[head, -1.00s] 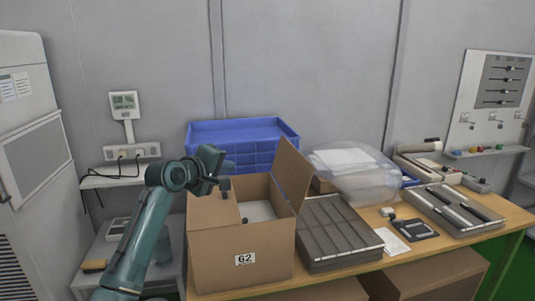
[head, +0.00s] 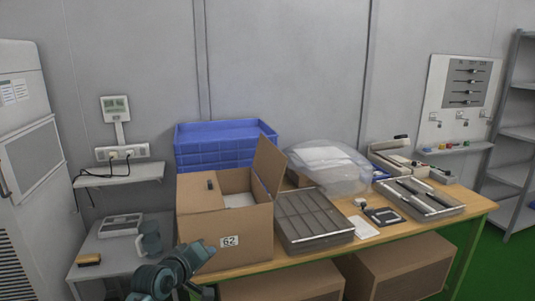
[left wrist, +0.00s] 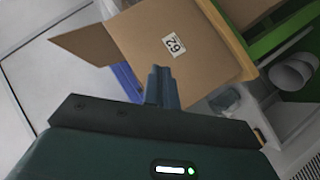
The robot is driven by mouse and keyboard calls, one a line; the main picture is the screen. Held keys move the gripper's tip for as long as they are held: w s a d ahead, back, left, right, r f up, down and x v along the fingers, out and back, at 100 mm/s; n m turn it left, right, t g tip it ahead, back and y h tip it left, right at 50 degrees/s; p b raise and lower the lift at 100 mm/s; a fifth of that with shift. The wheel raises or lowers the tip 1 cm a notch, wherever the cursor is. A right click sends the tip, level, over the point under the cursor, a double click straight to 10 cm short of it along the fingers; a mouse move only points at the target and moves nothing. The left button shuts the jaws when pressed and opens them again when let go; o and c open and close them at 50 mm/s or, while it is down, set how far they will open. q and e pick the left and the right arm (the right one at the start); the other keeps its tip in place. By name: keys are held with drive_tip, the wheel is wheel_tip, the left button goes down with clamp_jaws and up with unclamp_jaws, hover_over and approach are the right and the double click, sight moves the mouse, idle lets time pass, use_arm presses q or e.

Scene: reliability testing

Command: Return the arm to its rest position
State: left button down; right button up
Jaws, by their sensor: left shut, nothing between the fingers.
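My left arm (head: 165,278) is folded low at the bottom of the head view. Its gripper (head: 203,291) is at the lower edge, in front of and below the cardboard box marked 62 (head: 228,262). In the left wrist view, the gripper's fingers (left wrist: 162,88) are together with nothing between them. The box (left wrist: 190,48) shows beyond the fingertips, tilted in that view, and the gripper looks apart from it. My right gripper is not in view.
A blue crate (head: 222,143) stands behind the box. A grey slotted tray (head: 311,219), a clear plastic bag (head: 328,168) and a second tray (head: 425,201) fill the table to the right. A grey side table (head: 108,252) stands at left. Boxes (head: 400,270) sit below the tabletop.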

use_arm(q)
drive_tip(key=s+f+m+g+y, duration=0.1)
drive_tip(key=s+f+m, duration=0.3)
drive_tip(key=s+f, duration=0.95)
drive_tip(key=s+f+m, duration=0.2)
drive_tip(key=s+f, duration=0.1)
drive_tip(key=s, duration=0.7)
drive_tip(key=s+f+m+g+y, duration=0.1)
drive_tip(key=s+f+m, duration=0.2)
drive_tip(key=s, duration=0.7)
drive_tip(key=shift+s+f+g, duration=0.25)
drive_tip(key=shift+g, duration=0.05)
